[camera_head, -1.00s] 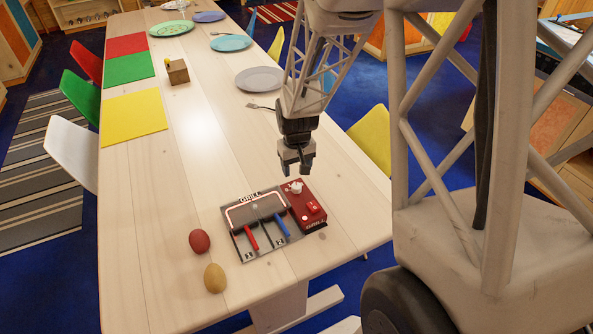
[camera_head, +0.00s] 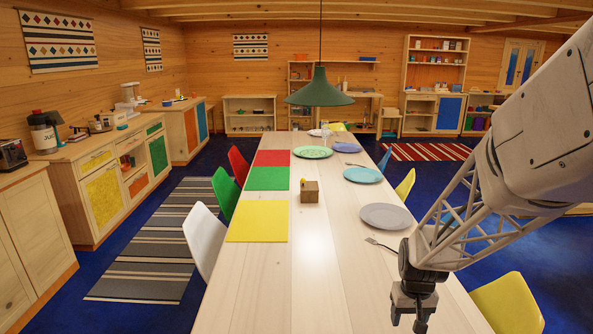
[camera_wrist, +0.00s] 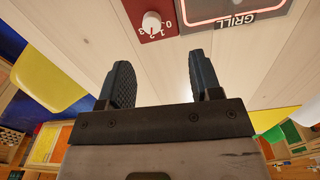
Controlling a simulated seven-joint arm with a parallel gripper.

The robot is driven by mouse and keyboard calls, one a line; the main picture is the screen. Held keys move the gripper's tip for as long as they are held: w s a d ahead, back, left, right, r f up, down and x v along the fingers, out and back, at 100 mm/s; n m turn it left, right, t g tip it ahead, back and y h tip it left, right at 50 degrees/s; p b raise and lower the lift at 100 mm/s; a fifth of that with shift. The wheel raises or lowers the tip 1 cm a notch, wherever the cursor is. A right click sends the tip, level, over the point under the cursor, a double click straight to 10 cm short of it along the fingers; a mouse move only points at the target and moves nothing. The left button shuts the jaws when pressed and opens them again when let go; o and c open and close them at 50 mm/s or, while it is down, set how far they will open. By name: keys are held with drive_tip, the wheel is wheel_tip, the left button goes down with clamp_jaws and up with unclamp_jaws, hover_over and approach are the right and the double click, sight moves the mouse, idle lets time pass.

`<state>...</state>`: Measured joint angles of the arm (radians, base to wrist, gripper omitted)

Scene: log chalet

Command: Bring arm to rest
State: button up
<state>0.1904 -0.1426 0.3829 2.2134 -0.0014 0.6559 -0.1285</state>
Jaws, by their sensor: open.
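My gripper (camera_head: 410,318) hangs at the lower right of the head view, over the near part of the long wooden table (camera_head: 335,280). Its fingers point down. In the wrist view my gripper (camera_wrist: 157,80) has its two dark fingers apart, with nothing between them. Past the fingertips, the wrist view shows the red control box with a white knob (camera_wrist: 151,22) and part of the grill (camera_wrist: 228,20). The grill is outside the head view now.
Plates stand along the table: a grey plate (camera_head: 387,216) with a fork (camera_head: 382,245) beside it, and a blue plate (camera_head: 363,175). Red, green and yellow mats (camera_head: 258,221) lie at left, near a small wooden box (camera_head: 309,191). A yellow chair (camera_head: 508,303) stands at right. A green lamp (camera_head: 319,88) hangs above.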

drive_tip(key=s+a+r+t, duration=0.1)
drive_tip(key=s+a+r, duration=0.3)
drive_tip(key=s+r, duration=0.5)
drive_tip(key=s+a+r+t, duration=0.1)
drive_tip(key=s+a+r, duration=0.4)
drive_tip(key=s+r, duration=0.5)
drive_tip(key=shift+s+a, duration=0.25)
drive_tip(key=shift+s, duration=1)
